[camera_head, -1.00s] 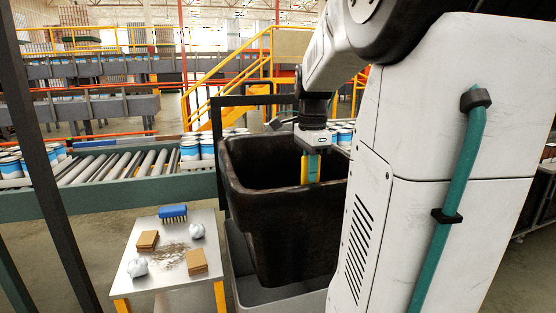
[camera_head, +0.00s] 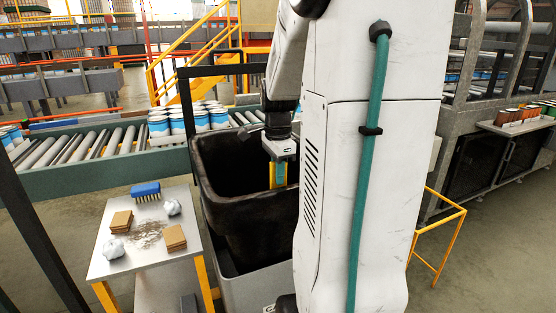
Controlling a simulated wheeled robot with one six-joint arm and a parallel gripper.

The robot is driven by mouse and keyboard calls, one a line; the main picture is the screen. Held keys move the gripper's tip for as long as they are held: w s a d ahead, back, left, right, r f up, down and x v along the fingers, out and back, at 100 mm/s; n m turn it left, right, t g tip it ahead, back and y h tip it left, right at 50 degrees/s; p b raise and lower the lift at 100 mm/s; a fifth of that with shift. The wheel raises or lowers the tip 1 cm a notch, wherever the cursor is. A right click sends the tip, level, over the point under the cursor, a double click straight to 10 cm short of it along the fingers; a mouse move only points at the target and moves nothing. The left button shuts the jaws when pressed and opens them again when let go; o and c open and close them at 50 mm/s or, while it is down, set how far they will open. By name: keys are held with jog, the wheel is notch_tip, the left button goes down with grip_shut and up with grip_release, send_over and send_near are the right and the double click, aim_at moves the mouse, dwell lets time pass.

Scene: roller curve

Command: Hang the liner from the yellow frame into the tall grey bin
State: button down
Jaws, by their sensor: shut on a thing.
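The liner (camera_head: 222,185) is a black, open-topped, box-shaped bag. My gripper (camera_head: 277,178), with yellow and teal fingers, is shut on its rim at the right side. The liner stands upright, its mouth facing up. Its lower end is within the outline of the grey bin (camera_head: 226,284), whose rim shows lower down, well below the liner's rim. I cannot tell how deep the liner's bottom sits. My arm's white body hides the right part of the liner and bin. The yellow frame (camera_head: 440,232) stands on the floor at the right, partly hidden, with nothing seen hanging on it.
A small table (camera_head: 120,262) with a blue brush (camera_head: 146,190), brown blocks and crumpled white balls stands close left of the bin. A roller conveyor (camera_head: 85,162) with blue-and-white cans runs behind. A dark post (camera_head: 40,230) is at far left. Floor is open at right.

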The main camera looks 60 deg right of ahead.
jog(key=w+f, duration=0.1)
jog(key=f, duration=0.8)
jog(key=d+f, duration=0.1)
jog(key=f, duration=0.9)
jog(key=w+f, duration=0.1)
jog(key=f, duration=0.9)
jog(key=shift+w+d, duration=0.35)
jog(key=c, duration=1.4)
grip_release()
jog(key=shift+o, duration=0.2)
jog(key=shift+r, duration=0.1)
notch_tip(320, 180, up, 8)
jog(key=shift+f, duration=0.15)
